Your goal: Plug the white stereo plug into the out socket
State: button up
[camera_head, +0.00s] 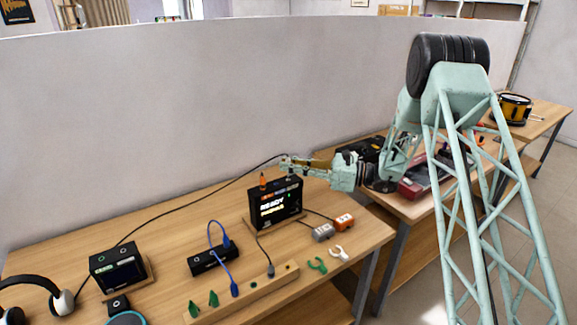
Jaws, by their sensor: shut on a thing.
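My gripper (287,163) reaches in from the right, just above the right part of the black box with a lit display (279,207). It is shut on the plug end of a long black cable (205,202), which arcs over from the left. The white stereo plug is mostly hidden between the fingers and too small to make out. I cannot tell whether its tip touches the box top. An orange plug (263,181) stands upright on the box's top left. The out socket's label cannot be read at this size.
A second black box (117,267), headphones (62,301) and a small black unit with a blue cable (208,260) stand to the left. A wooden rail (255,294) with green pegs lies in front. Grey and orange connectors (344,221) lie right of the box. A wall closes the back.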

jog(key=shift+f+b, duration=0.75)
jog(key=shift+f, duration=1.3)
dwell(1.3)
jog(key=o, duration=0.9)
jog(key=shift+d, duration=0.1)
jog(key=shift+s+d, duration=0.4)
jog(key=shift+d, duration=1.5)
jog(key=shift+s+d, duration=0.4)
jog(key=shift+d, duration=1.55)
jog(key=shift+s+d, duration=0.4)
jog(key=shift+d, duration=1.5)
jog(key=shift+r, duration=0.1)
